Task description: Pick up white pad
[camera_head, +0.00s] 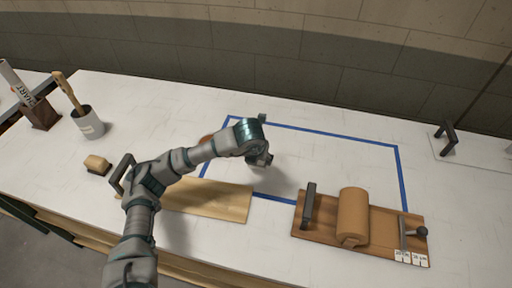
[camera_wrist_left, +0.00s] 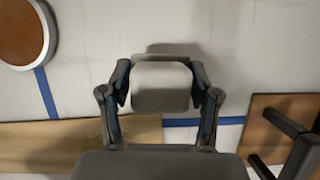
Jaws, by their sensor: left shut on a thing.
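The white pad (camera_wrist_left: 160,75) shows in the wrist view as a pale block with a darker grey near side, between the two fingers. My left gripper (camera_wrist_left: 160,98) is shut on it, one finger at each side. In the head view my left gripper (camera_head: 260,159) is low over the white table, inside the blue tape outline, and I cannot make out the pad there. A dark shadow lies just behind the pad in the wrist view. Whether the pad touches the table is unclear. My right gripper is in neither view.
A wooden board (camera_head: 225,202) lies under my left arm. A brown board (camera_head: 380,240) with a roll (camera_head: 353,215) and handles stands at right. A round brown dish (camera_wrist_left: 18,32) is at upper left. A grey cup (camera_head: 88,122) and small block (camera_head: 97,164) stand left. The taped area's right is clear.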

